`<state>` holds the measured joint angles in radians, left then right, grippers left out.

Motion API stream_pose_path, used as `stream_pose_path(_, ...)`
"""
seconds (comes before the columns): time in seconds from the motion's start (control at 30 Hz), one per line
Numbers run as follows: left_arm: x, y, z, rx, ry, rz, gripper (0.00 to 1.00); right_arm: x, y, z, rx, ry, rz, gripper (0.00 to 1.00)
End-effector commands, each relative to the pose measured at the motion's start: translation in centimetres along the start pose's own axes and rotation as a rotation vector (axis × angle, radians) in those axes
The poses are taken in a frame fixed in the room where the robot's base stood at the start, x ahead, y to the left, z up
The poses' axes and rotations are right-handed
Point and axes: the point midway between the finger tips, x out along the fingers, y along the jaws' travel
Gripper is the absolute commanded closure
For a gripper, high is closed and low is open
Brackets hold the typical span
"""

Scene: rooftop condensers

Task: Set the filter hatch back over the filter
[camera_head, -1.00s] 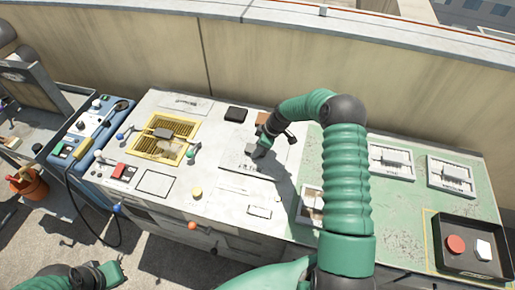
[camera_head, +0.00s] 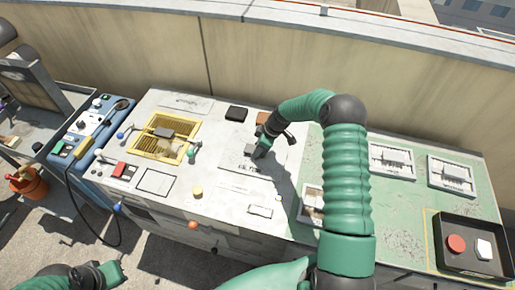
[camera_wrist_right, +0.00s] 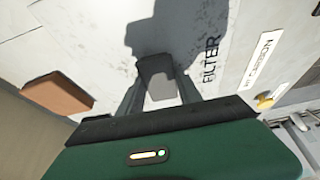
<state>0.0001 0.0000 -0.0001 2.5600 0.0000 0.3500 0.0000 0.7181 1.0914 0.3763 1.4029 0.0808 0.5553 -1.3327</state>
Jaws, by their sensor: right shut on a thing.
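The filter hatch (camera_head: 238,164) is a flat pale panel marked FILTER, lying on the white worktop right of the yellow frame. Its grey block handle (camera_wrist_right: 157,78) stands between my right fingers in the right wrist view. My right gripper (camera_head: 258,152) is shut on this handle, and the panel looks flat on the top. The filter opening (camera_head: 166,138) has a yellow frame and yellow slats, with a dark grey block at its back edge. Its brownish middle is too small to make out. My left gripper (camera_head: 113,272) is low at the left, away from the worktop; its jaws are unclear.
Knobbed levers (camera_head: 192,153) flank the yellow frame. A black block (camera_head: 236,113) and a brown block (camera_head: 262,118) lie behind the hatch. A black tray (camera_head: 470,247) holds a red disc and a white piece. A blue unit (camera_head: 85,130) stands at the left.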

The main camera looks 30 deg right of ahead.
Motion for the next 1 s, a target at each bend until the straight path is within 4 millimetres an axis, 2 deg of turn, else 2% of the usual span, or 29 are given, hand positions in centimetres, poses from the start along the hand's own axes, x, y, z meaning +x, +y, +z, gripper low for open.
stream_pose_path(0.2,0.1,0.0,0.0,0.0,0.0,0.0,1.0,0.1,0.1,0.1,0.001,0.001,0.001,1.0)
stream_pose_path(0.23,0.1,0.0,0.0,0.0,0.0,0.0,1.0,0.1,0.1,0.0,0.0,0.001,0.001,0.56)
stream_pose_path(0.4,0.1,0.0,0.0,0.0,0.0,0.0,1.0,0.1,0.1,0.0,0.0,0.001,0.001,0.34)
stream_pose_path(0.77,0.1,0.0,0.0,0.0,0.0,0.0,1.0,-0.3,0.1,0.1,0.001,0.0,0.001,0.33)
stream_pose_path(0.87,0.1,0.0,0.0,0.0,0.0,0.0,1.0,-1.8,0.2,0.1,0.001,0.0,0.003,0.33)
stream_pose_path(1.0,0.1,0.0,0.0,0.0,0.0,0.0,1.0,-5.5,0.2,0.1,0.001,0.0,0.004,0.33)
